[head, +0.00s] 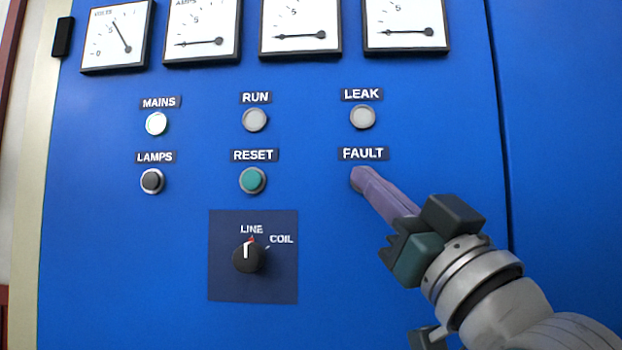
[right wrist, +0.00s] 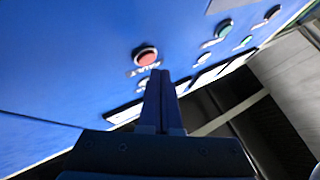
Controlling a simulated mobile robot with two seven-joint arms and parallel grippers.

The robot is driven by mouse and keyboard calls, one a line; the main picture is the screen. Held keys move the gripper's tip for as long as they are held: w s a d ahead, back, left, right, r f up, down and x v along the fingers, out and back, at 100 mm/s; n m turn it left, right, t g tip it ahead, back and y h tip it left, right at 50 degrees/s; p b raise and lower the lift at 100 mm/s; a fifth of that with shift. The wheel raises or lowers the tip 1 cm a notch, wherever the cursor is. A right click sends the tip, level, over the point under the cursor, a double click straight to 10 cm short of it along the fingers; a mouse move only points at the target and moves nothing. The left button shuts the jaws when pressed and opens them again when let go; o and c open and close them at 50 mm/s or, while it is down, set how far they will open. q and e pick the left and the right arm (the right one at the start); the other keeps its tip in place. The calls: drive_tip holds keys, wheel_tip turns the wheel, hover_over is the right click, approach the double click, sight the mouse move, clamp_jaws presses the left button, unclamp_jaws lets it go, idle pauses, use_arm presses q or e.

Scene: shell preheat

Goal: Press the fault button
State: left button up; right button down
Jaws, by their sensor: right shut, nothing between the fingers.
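The fault button is a red round button (right wrist: 145,55) with a pale rim in the right wrist view. In the head view it lies under the FAULT label (head: 363,153), and my fingers cover nearly all of it. My right gripper (head: 362,178) is shut and empty, its purple fingers pointing at the blue panel just below that label. In the right wrist view the fingertips (right wrist: 160,73) end beside the button, with some blue panel between them in the picture. I cannot tell how far they are from the panel. My left gripper is not in view.
The blue cabinet front also carries a green reset button (head: 252,180), a black lamps button (head: 152,181), a lit mains lamp (head: 156,124), a run lamp (head: 255,120) and a leak lamp (head: 362,117). A rotary knob (head: 249,257) sits below; several dial gauges line the top.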

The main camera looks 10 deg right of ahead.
drive_tip(key=shift+w, duration=0.1)
idle(0.6)
drive_tip(key=shift+w+d, duration=0.15)
drive_tip(key=shift+w, duration=0.15)
drive_tip(key=shift+w+d+b, duration=0.1)
drive_tip(key=shift+w+b, duration=0.3)
idle(0.6)
drive_tip(key=shift+s, duration=0.1)
drive_tip(key=shift+s+a+p, duration=0.25)
drive_tip(key=shift+s+p, duration=0.2)
drive_tip(key=shift+s, duration=0.25)
drive_tip(key=shift+s+a+p, duration=0.25)
drive_tip(key=shift+s+p, duration=0.1)
drive_tip(key=shift+s, duration=0.45)
drive_tip(key=shift+s+a+p, duration=0.2)
drive_tip(key=shift+s+p, duration=0.15)
drive_tip(key=shift+s, duration=0.45)
drive_tip(key=shift+s+a+p, duration=0.25)
drive_tip(key=shift+s+p, duration=0.1)
drive_tip(key=shift+s, duration=0.45)
